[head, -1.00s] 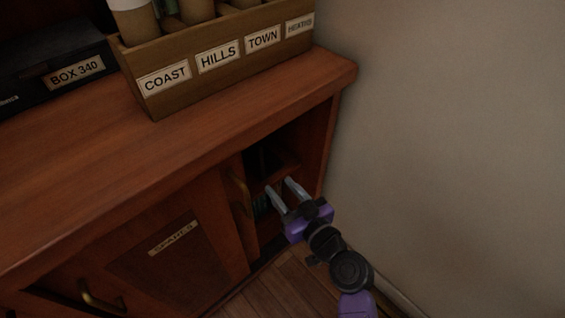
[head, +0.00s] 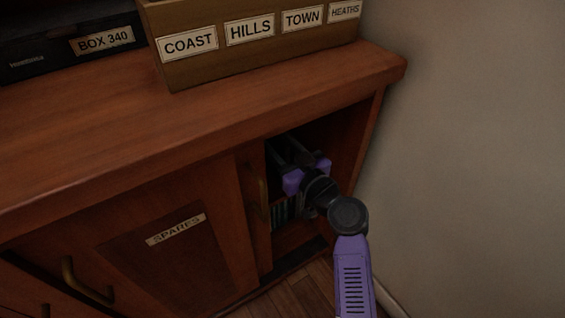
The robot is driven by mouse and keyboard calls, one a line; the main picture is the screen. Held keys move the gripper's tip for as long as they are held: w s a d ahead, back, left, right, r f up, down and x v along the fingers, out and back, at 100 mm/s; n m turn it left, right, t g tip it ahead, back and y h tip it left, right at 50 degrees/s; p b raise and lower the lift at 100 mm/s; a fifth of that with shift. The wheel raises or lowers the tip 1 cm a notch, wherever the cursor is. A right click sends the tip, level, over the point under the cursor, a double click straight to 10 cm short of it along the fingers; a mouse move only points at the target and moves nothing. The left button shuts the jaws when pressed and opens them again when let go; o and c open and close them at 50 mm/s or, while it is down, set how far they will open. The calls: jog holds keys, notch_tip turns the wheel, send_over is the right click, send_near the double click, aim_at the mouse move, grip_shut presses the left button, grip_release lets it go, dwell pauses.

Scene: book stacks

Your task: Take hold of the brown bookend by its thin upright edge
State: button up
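My gripper (head: 284,146) reaches into the dark open compartment at the right end of the wooden cabinet (head: 120,160). Its two fingers look spread apart, pointing up and to the left in the picture, but their tips are in deep shadow. I cannot make out the brown bookend; the inside of the compartment is dark and my wrist covers part of it. I cannot tell whether anything stands between the fingers.
A row of thin dark greenish items (head: 283,211) stands below my gripper in the compartment. A brass-handled door (head: 257,190) borders the opening on the left. A labelled wooden box (head: 260,68) and a black box (head: 50,62) sit on top. A wall (head: 480,160) is close right.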

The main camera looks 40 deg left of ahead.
jog(key=shift+x, duration=0.85)
jog(key=shift+c, duration=0.2)
grip_shut()
dwell(0.5)
jog(key=shift+r, duration=0.25)
